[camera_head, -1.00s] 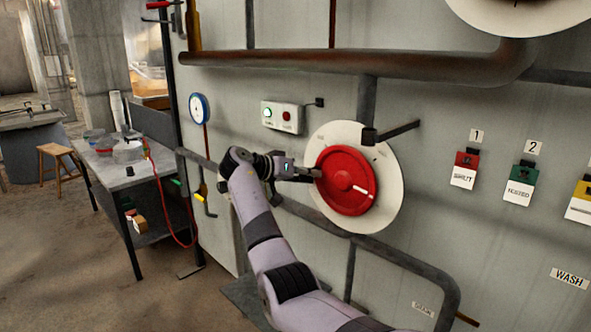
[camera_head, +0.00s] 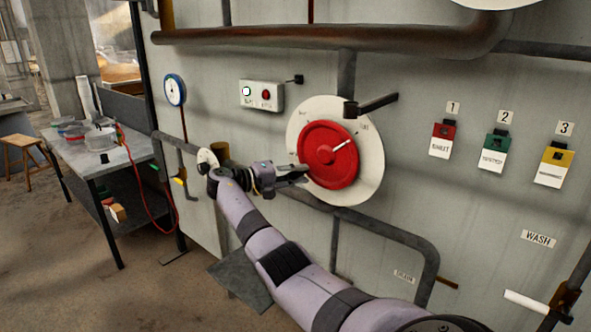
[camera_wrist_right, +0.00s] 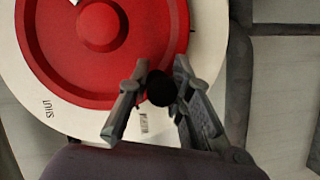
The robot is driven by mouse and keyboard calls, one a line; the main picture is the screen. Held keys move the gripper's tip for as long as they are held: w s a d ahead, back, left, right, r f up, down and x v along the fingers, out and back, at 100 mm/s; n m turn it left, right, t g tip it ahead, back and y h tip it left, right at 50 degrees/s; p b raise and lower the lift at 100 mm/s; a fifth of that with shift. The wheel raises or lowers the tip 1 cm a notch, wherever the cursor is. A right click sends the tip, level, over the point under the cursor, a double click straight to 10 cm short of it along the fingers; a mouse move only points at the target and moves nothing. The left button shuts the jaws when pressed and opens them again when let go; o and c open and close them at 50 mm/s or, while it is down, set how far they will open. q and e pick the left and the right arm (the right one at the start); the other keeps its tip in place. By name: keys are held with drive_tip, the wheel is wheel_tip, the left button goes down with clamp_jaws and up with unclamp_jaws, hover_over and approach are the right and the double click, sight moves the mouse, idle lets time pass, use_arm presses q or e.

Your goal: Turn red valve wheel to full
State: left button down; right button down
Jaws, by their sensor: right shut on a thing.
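The red valve wheel (camera_head: 322,152) is on a round white dial plate (camera_head: 373,172) on the grey wall. The white mark on the wheel (camera_head: 342,145) points to the upper right, towards small lettering on the plate that is hard to read. My right gripper (camera_head: 304,172) is at the wheel's lower left edge. In the right wrist view, its fingers (camera_wrist_right: 162,75) close around a dark round knob (camera_wrist_right: 160,88) at the rim of the red wheel (camera_wrist_right: 60,60). The word SHUT shows on the plate there. My left gripper is not in view.
A dark pipe (camera_head: 400,232) bends below the dial, and a dark lever (camera_head: 377,104) sticks out above it. A switch box (camera_head: 262,95) is at upper left. Numbered tags hang at right. A cluttered workbench (camera_head: 85,160) stands at the left.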

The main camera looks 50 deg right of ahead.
drive_tip(key=shift+s+f+n, duration=0.2)
drive_tip(key=shift+f+n, duration=0.1)
idle(0.4)
drive_tip(key=c, duration=1.4)
unclamp_jaws()
drive_tip(key=shift+a, duration=0.1)
drive_tip(key=shift+c, duration=0.2)
drive_tip(key=shift+r, duration=0.1)
drive_tip(key=f+v, duration=0.1)
drive_tip(key=v, duration=1.1)
drive_tip(key=shift+r, duration=0.25)
